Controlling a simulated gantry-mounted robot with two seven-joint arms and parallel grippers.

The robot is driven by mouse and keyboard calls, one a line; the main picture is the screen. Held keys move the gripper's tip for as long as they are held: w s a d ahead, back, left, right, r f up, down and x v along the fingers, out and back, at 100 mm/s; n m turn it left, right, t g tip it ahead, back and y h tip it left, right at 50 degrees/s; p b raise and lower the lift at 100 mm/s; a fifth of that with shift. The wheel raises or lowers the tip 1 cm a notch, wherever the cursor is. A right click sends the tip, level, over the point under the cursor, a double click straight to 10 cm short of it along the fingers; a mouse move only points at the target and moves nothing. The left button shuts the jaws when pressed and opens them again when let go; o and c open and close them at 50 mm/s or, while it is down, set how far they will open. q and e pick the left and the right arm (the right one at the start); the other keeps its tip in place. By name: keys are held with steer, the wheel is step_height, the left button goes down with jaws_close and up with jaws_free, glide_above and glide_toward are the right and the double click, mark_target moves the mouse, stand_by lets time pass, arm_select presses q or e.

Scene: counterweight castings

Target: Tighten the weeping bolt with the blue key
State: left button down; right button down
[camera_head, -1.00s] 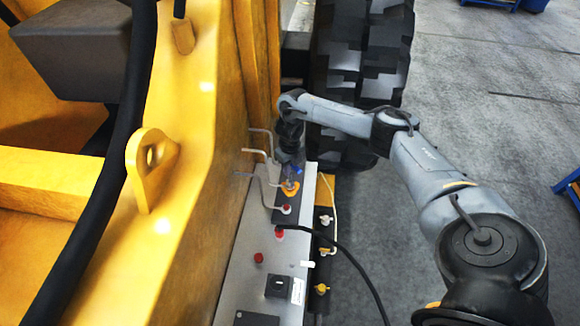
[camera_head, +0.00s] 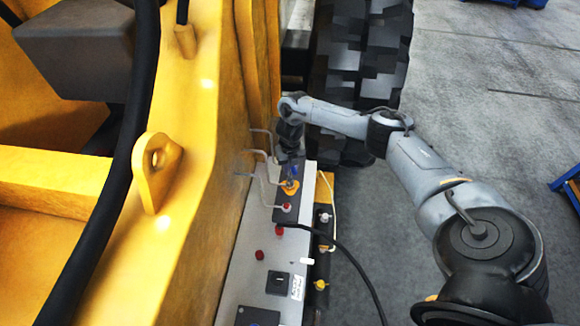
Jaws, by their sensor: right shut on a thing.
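The blue key (camera_head: 293,170) shows as a small blue piece above an orange-yellow fitting (camera_head: 289,187) on a dark block on the grey panel. My right gripper (camera_head: 290,155) is at the block's far end, right by the blue key, and is shut on it. Its fingertips are small and partly hidden by my own wrist. I cannot make out a weeping bolt or any fluid. My left gripper is not in view.
Thin metal pipes (camera_head: 262,152) run from the yellow machine frame (camera_head: 190,150) to the block. A black cable (camera_head: 345,250) crosses the panel. Red buttons and a black switch (camera_head: 279,283) sit nearer. A large tyre (camera_head: 360,60) stands behind; the floor at right is open.

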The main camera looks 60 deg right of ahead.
steer(key=m+p, duration=0.2)
steer(key=shift+r+m, duration=0.15)
steer(key=shift+m, duration=0.15)
steer(key=shift+m+p, duration=0.45)
steer(key=shift+m, duration=0.45)
steer(key=shift+m+p, duration=0.75)
steer(key=shift+m, duration=0.25)
steer(key=shift+m+p, duration=0.4)
steer(key=shift+m, duration=0.8)
